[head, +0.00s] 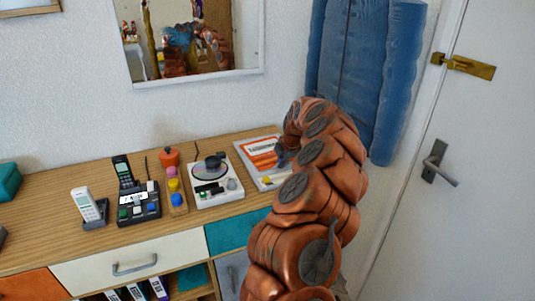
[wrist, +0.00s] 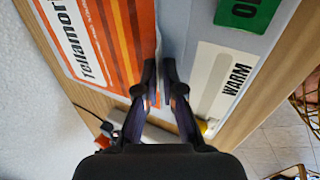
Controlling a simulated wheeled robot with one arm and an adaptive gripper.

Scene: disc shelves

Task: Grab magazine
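The magazine (head: 262,152) has an orange and white cover and lies at the right end of the wooden sideboard top, on a pale grey panel (head: 277,181). In the wrist view the magazine (wrist: 88,40) fills the upper left, and the panel (wrist: 205,25) with a "WARM" label and a green label is to its right. My gripper (wrist: 159,72) is over the magazine's right edge, its fingertips a narrow gap apart. The left finger overlaps the magazine; the right one is over the panel. Whether they touch the magazine is unclear. In the head view my arm hides part of it.
Further left are an orange-topped wooden stand (head: 173,182), a black phone (head: 135,195) and a white phone (head: 89,207). The wall is behind; a door (head: 465,160) is at right.

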